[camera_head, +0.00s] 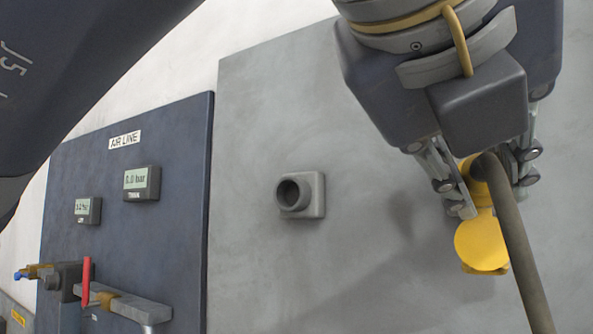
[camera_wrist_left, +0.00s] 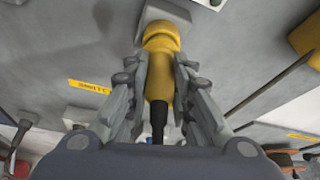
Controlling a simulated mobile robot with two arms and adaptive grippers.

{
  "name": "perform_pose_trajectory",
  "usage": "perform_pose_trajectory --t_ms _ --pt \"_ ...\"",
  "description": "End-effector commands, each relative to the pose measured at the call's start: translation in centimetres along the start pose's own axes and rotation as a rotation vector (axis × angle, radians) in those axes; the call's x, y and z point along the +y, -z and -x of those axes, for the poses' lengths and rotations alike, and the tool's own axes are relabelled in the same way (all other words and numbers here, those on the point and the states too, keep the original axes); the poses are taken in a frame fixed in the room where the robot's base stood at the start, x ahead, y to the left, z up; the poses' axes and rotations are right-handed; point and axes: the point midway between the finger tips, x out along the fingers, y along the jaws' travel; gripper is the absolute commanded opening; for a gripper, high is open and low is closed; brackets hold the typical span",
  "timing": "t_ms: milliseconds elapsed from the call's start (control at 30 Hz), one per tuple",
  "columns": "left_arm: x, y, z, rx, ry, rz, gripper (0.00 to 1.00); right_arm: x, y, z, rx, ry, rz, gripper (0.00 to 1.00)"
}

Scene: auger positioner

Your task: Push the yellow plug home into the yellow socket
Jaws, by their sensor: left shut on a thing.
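My left gripper (camera_head: 495,195) is shut on the yellow plug (camera_head: 482,245) at the right of the head view. The plug has a wide round yellow front, and a thick grey-brown cable hangs from its back. In the left wrist view the plug (camera_wrist_left: 161,45) lies between the fingers (camera_wrist_left: 160,85). A pale grey square block (camera_wrist_left: 168,12) shows beyond its front; I cannot tell whether they touch. A grey socket (camera_head: 303,195) with a dark round opening is on the wall panel, clear of the plug in the head view. I see no clearly yellow socket. My right gripper is not in view.
The grey panel (camera_head: 260,270) is bare around the grey socket. To its left, a dark blue AIR LINE panel (camera_head: 130,240) carries two displays and a pipe with a red lever (camera_head: 86,281). A yellow box (camera_wrist_left: 307,35) is at the right of the wrist view.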

Motion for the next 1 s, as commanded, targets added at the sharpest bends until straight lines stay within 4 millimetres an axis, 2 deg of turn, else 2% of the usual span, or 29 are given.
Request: perform_pose_trajectory --t_ms 667,700,800,1000 --pt "0.0 -0.7 -1.3 -0.003 0.002 0.001 0.0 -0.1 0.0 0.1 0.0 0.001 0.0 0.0" --pt "0.0 -0.7 -1.3 -0.003 0.002 0.001 0.26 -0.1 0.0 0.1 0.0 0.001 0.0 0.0" --pt "0.0 -0.7 -1.3 -0.003 0.001 0.001 0.45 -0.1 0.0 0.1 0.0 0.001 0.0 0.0" --pt "0.0 -0.6 -1.3 -0.001 0.001 0.0 0.45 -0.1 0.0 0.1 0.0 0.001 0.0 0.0"
